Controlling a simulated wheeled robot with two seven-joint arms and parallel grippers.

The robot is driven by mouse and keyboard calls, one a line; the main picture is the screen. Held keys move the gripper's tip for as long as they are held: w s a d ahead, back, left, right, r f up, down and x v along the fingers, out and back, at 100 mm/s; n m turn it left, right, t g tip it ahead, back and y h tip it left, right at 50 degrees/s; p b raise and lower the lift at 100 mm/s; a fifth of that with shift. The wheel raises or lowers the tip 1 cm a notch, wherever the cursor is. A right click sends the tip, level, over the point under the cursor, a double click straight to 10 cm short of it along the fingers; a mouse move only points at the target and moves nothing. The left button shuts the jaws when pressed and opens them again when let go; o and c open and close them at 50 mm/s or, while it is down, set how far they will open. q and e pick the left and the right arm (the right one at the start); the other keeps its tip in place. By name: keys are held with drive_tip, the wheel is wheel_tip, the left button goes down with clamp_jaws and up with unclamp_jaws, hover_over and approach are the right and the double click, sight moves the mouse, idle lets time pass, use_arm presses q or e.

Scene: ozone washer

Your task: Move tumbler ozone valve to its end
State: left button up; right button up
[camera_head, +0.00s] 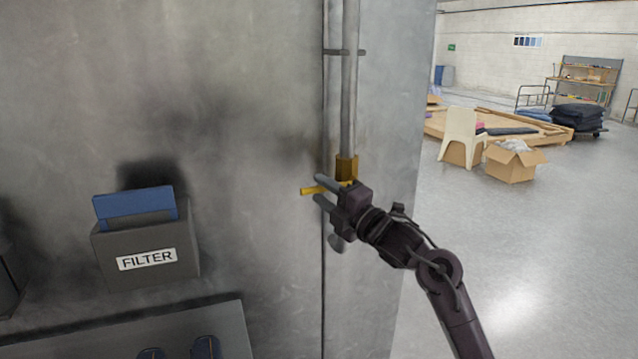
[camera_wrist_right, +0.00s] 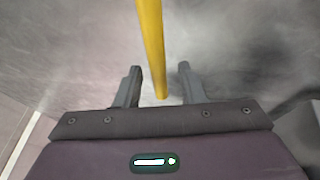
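The valve (camera_head: 346,167) has a brass body on a vertical grey pipe at the edge of the metal cabinet. Its yellow lever (camera_head: 308,190) points left, roughly level. My right gripper (camera_head: 319,188) is at the lever, with one finger above it and one below. In the right wrist view the yellow lever (camera_wrist_right: 151,45) runs down between the fingers of my right gripper (camera_wrist_right: 160,68). The fingers are apart, with a gap on each side of the lever. Part of the lever and valve is hidden behind the gripper. My left gripper is not in view.
A grey box labelled FILTER (camera_head: 147,262) with a blue panel (camera_head: 135,205) is on the cabinet wall (camera_head: 240,90) at left. The floor (camera_head: 540,240) at right is open. A chair (camera_head: 461,135) and a cardboard box (camera_head: 513,166) stand farther back.

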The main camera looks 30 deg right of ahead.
drive_tip(key=shift+w+a+r, duration=0.2)
drive_tip(key=shift+w+r, duration=0.1)
drive_tip(key=shift+w, duration=0.35)
drive_tip(key=shift+w+f, duration=0.1)
drive_tip(key=shift+w, duration=0.05)
clamp_jaws()
